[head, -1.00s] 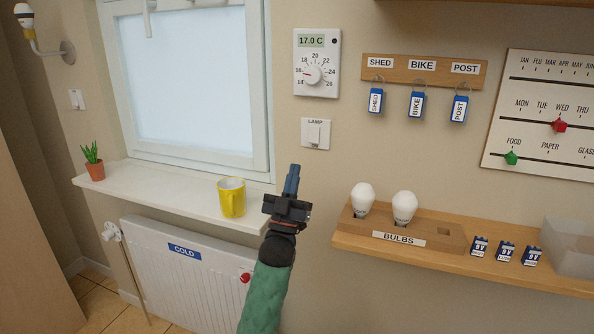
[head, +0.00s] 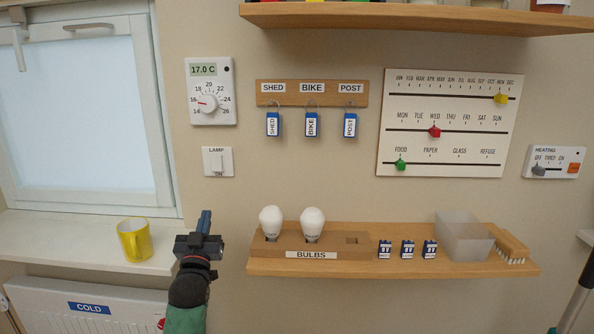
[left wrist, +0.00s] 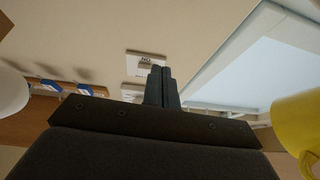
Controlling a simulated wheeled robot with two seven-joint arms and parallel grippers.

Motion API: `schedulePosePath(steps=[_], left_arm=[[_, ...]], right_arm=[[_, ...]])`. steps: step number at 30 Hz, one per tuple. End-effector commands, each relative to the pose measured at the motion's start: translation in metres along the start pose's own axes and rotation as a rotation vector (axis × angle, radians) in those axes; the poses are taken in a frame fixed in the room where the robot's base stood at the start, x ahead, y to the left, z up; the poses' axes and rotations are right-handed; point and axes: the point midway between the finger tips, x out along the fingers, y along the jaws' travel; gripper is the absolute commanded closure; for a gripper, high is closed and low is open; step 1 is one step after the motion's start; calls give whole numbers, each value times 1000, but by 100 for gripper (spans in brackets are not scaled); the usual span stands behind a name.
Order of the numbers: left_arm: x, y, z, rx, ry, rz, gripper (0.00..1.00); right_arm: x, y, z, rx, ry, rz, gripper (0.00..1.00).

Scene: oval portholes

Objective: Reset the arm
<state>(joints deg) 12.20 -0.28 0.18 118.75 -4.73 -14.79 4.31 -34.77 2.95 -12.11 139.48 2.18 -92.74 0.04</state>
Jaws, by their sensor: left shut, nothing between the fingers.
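My left gripper (head: 204,222) is shut and empty in the head view. It points up, between the yellow mug (head: 134,240) on the window sill and the bulb shelf (head: 400,263). The lamp switch (head: 218,162) is on the wall above it. In the left wrist view the closed fingers (left wrist: 161,86) show side by side in front of the wall, with the mug (left wrist: 299,125) at the right edge. My right gripper is in neither view.
White bulbs (head: 271,222) stand in a wooden block on the shelf, beside small batteries, a clear bin (head: 463,238) and a brush (head: 511,246). A thermostat (head: 210,92), key rack (head: 311,93) and slider board (head: 449,123) hang above. A radiator (head: 75,310) is under the sill.

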Motion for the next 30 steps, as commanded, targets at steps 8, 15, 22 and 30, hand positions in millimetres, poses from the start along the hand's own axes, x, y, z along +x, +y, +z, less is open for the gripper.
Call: schedulePosePath(steps=[8, 15, 22, 30], left_arm=[[-22, 14, 38, 2, -389, 13, 100], [-98, 35, 82, 17, -768, 65, 100], [-229, 58, 126, 38, -1162, 144, 100], [-366, 77, 146, 44, -1439, 220, 100]], right_arm=[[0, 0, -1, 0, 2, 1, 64], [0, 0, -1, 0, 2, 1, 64], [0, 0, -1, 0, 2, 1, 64], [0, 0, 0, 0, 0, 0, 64]])
